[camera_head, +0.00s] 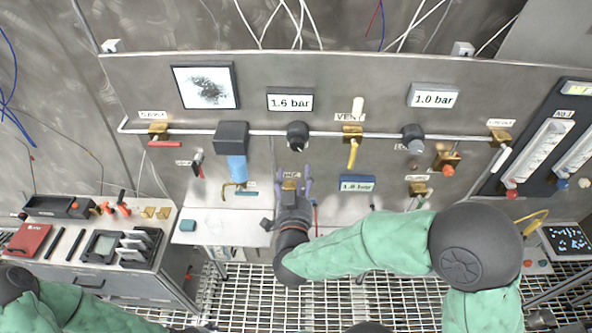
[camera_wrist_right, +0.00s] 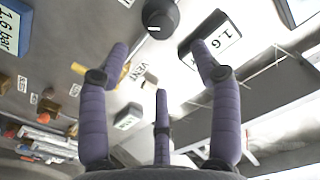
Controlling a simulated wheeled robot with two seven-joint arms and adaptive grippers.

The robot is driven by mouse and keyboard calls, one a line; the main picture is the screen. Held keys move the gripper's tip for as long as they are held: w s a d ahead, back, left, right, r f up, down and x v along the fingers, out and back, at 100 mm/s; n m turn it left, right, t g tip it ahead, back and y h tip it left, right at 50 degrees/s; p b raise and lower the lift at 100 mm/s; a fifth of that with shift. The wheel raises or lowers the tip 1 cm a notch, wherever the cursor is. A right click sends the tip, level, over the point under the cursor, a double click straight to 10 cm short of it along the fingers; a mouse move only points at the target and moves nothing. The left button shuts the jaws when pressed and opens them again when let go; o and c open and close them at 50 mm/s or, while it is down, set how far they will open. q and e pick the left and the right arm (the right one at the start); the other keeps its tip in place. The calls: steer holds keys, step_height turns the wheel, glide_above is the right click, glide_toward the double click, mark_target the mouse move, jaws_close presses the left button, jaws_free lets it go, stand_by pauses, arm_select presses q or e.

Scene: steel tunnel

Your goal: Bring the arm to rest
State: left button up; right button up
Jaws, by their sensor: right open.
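My right arm (camera_head: 370,245) reaches in from the right in a green sleeve, with its forearm across the front of the panel. My right gripper (camera_head: 293,181) points at the steel panel, just below the pipe. Its purple fingers are spread and it holds nothing. In the right wrist view the gripper (camera_wrist_right: 162,65) shows three fingers apart with nothing between them.
The panel carries a horizontal pipe (camera_head: 270,133), a yellow-handled valve (camera_head: 352,152), a black knob (camera_head: 297,133) and pressure displays (camera_head: 290,101). A tool bench (camera_head: 92,275) stands left, beside a small white table (camera_head: 220,232). Open grating (camera_head: 245,300) lies below.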

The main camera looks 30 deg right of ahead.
steer(key=shift+f, duration=0.1)
stand_by(0.5)
steer(key=w+a+f+n+g+y+b, duration=0.1)
steer(key=a+f+n+g+y+b, duration=0.2)
steer(key=f, duration=0.8)
steer(key=a+f+n+g+y+b, duration=0.1)
steer(key=a+f+y+b, duration=0.3)
steer(key=f, duration=0.7)
steer(key=w+a+f+n+g+y+b, duration=0.15)
steer(key=f+b, duration=0.45)
steer(key=f, duration=0.6)
steer(key=s+a+f+g+y+b, duration=0.1)
steer(key=s+a+f+g+b, duration=0.1)
steer(key=s+f, duration=0.3)
steer(key=s+a+f+n+g+y+b, duration=0.1)
steer(key=s+a+f+g+y+b, duration=0.1)
steer(key=f, duration=1.2)
steer(key=s+a+f+n+g+y+b, duration=0.1)
steer(key=s+a+f+g+b, duration=0.3)
steer(key=s+f, duration=0.5)
steer(key=s+g+b, duration=0.1)
steer(key=b, duration=0.1)
steer(key=shift+f+y+b, duration=0.3)
steer(key=shift+f+y, duration=0.05)
steer(key=shift+g, duration=0.25)
